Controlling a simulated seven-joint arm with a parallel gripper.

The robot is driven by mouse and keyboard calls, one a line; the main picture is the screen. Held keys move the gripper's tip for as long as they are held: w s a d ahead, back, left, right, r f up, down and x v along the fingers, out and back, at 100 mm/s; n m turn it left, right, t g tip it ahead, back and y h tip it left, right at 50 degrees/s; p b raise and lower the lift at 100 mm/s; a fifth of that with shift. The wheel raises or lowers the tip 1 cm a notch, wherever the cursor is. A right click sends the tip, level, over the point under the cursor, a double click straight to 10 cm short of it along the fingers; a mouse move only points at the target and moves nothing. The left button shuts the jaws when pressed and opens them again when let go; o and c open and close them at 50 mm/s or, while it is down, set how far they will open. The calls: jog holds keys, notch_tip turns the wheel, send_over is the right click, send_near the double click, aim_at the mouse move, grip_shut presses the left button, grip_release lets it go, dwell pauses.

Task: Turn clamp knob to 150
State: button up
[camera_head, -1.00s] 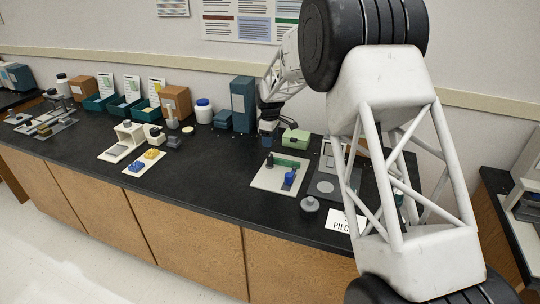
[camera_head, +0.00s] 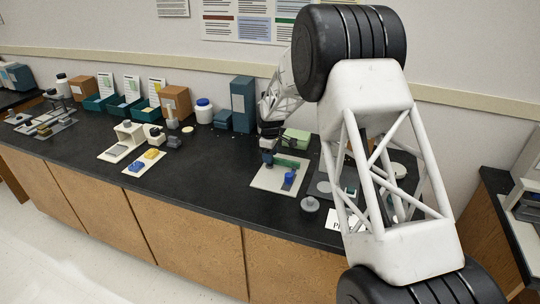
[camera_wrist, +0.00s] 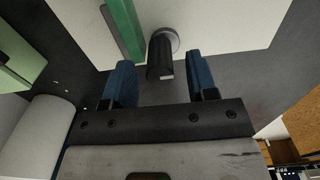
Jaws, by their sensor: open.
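A dark cylindrical knob (camera_wrist: 161,58) with a pale mark on its end stands on a round grey base in the wrist view. It looks like the clamp knob; I cannot read its angle. It sits on a white plate (camera_wrist: 225,22) beside a green bar (camera_wrist: 122,24). My gripper (camera_wrist: 160,68) is open, its blue fingers on either side of the knob with gaps showing. In the head view my gripper (camera_head: 267,157) is at the back left of the white plate (camera_head: 264,181), by the green bar (camera_head: 291,161). The knob is not clearly visible there.
A blue block (camera_head: 289,177) stands on the plate. A grey round piece (camera_head: 310,204) is at its front right. A pale green box (camera_head: 297,138) is behind it, and a tall teal box (camera_head: 242,103) stands behind left.

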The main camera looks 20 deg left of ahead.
jog(key=shift+c, duration=0.2)
jog(key=c, duration=0.9)
jog(key=shift+m, duration=0.4)
jog(key=m, duration=2.1)
